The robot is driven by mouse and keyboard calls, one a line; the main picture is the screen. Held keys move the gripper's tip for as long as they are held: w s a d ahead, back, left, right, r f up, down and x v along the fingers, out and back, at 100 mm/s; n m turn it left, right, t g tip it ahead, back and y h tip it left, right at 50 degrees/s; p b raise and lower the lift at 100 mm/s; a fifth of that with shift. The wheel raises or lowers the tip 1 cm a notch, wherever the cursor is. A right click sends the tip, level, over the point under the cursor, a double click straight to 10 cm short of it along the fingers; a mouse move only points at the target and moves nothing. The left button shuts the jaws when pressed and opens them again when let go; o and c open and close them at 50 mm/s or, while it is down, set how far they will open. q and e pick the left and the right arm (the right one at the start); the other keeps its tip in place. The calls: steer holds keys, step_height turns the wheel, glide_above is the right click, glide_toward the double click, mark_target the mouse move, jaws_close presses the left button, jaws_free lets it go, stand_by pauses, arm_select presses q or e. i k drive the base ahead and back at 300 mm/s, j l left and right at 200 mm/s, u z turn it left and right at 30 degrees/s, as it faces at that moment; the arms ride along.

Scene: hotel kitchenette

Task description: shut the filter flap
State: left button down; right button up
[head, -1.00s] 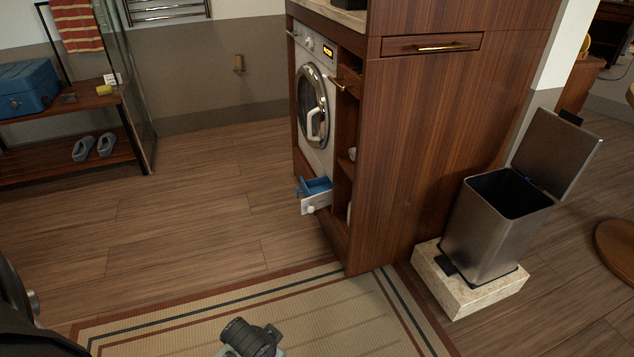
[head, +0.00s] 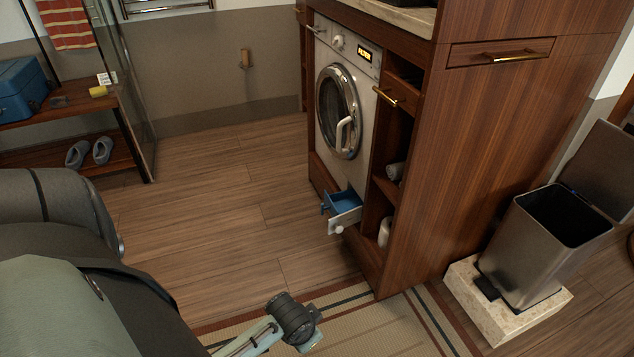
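The filter flap (head: 345,220) is low on the front of the white washing machine (head: 347,115). It stands open, sticking out from the machine into the room. Its white front has a round knob, and a blue tray part (head: 341,201) shows behind it. The machine's round door looks shut, and its small display is lit yellow. Neither gripper's fingers can be made out. Parts of my own arms show at the lower left and bottom middle, apart from the flap in the picture.
The wooden cabinet (head: 490,150) encloses the machine, with open shelves to its right. A steel bin (head: 540,250) with its lid up stands on a stone block (head: 510,318). A rug (head: 380,325) lies in front. The floor left of the machine is clear.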

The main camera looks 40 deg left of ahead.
mark_target(335, 224)
steer(key=i+j+z, duration=0.1)
steer(key=j, duration=1)
steer(key=j+z, duration=0.15)
steer(key=j, duration=1)
steer(key=i, duration=0.05)
